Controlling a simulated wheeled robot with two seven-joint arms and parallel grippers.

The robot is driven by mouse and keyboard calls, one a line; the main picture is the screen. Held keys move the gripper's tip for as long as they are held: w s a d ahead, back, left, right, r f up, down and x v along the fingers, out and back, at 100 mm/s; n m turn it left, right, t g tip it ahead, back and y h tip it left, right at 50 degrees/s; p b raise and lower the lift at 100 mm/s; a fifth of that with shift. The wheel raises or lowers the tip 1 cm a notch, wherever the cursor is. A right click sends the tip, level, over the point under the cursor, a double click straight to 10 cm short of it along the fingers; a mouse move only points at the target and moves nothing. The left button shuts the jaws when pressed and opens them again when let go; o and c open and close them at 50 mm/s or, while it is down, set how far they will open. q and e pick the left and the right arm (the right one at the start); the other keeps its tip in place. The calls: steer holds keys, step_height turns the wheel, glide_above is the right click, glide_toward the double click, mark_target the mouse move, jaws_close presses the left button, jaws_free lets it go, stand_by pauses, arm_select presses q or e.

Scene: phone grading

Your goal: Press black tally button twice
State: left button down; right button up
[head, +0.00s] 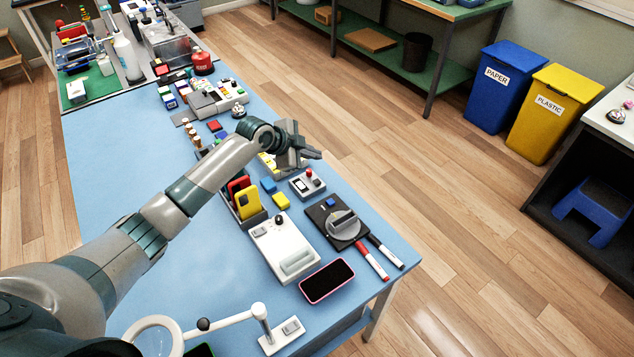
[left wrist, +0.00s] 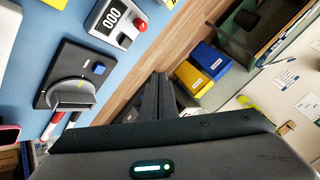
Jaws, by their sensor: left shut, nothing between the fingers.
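The tally counter (head: 307,183) is a grey and white box with a red button on top, on the blue table. In the left wrist view the counter (left wrist: 112,22) shows at the top, its display reading 000, with red button parts at its right end. A small black knob (head: 279,220) stands on a white device nearer to me. My left gripper (head: 314,153) is shut and empty, above the table's right side and beyond the counter. In the left wrist view its fingers (left wrist: 158,90) are together, apart from the counter. My right gripper is not in view.
A black dial device (head: 323,213), markers (head: 372,262) and a pink-edged phone (head: 327,281) lie near the counter. Red and yellow phones (head: 247,204) stand in a holder. A white lamp arm (head: 225,319) is at the front. The table's left side (head: 100,180) is clear.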

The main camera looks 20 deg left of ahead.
arm_select(q)
steer(key=b, duration=0.4)
glide_above(314, 186)
step_height(314, 186, down, 6)
steer(key=shift+w+a+f, duration=0.1)
steer(key=shift+f+b, duration=0.75)
steer(key=shift+f, duration=0.1)
steer(key=shift+f+b, duration=0.6)
steer(key=shift+f, duration=0.35)
stand_by(2.3)
steer(key=shift+r, duration=0.1)
steer(key=shift+r+p, duration=0.65)
steer(key=shift+r, duration=0.15)
steer(key=shift+r+p, duration=1.9)
steer(key=shift+r, duration=0.65)
